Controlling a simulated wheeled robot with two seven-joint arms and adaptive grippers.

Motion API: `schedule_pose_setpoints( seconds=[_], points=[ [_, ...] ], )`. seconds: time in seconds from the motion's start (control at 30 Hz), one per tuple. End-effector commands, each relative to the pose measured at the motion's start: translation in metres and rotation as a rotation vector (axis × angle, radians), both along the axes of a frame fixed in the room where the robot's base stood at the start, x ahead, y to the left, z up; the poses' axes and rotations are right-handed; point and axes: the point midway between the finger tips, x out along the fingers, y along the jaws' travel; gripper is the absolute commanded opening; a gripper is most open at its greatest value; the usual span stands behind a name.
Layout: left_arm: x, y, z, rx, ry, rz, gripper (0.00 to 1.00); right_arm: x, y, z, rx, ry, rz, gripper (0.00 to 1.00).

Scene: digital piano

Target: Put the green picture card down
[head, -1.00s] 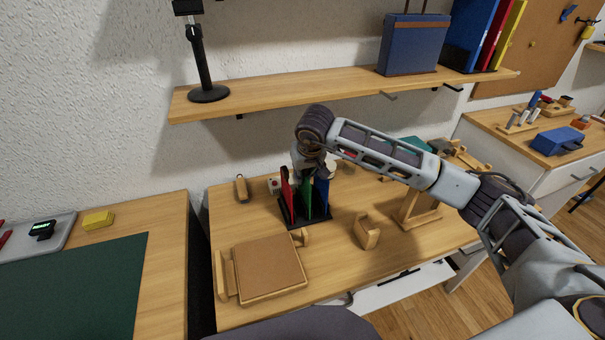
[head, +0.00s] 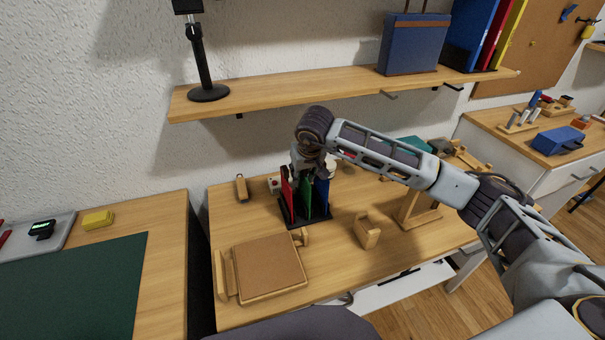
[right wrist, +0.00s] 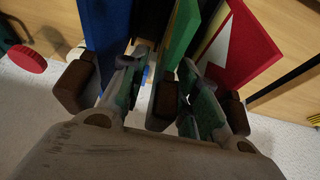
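The green picture card (head: 306,197) stands upright in a black slotted rack (head: 310,222) on the wooden desk, between a red card (head: 286,191) and a blue card (head: 321,196). My right gripper (head: 311,170) is over the rack from above, its fingers spread. In the right wrist view, the green card (right wrist: 181,36) runs down between the open fingers (right wrist: 164,68), with the blue card (right wrist: 105,35) on the left and the red card (right wrist: 240,48) on the right. The lower edge of the green card is hidden in the head view. My left gripper is not in view.
A shelf (head: 270,98) hangs above the rack. A cork-topped wooden tray (head: 262,268) lies in front left, a small wooden holder (head: 367,232) in front right. A wooden stand (head: 415,212) is farther right. Bare desk lies between these.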

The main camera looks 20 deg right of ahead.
Motion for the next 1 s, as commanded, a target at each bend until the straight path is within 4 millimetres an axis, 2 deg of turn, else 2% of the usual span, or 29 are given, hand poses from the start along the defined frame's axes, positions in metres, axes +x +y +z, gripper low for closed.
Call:
schedule_pose_setpoints(
  seconds=[0.6,1.0],
  points=[
    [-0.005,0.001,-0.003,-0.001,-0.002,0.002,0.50,0.000,0.000,0.005,0.000,-0.001,0.000,0.34],
    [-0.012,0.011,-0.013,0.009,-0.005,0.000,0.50,-0.022,-0.001,0.058,0.000,-0.003,0.001,0.34]
  ],
)
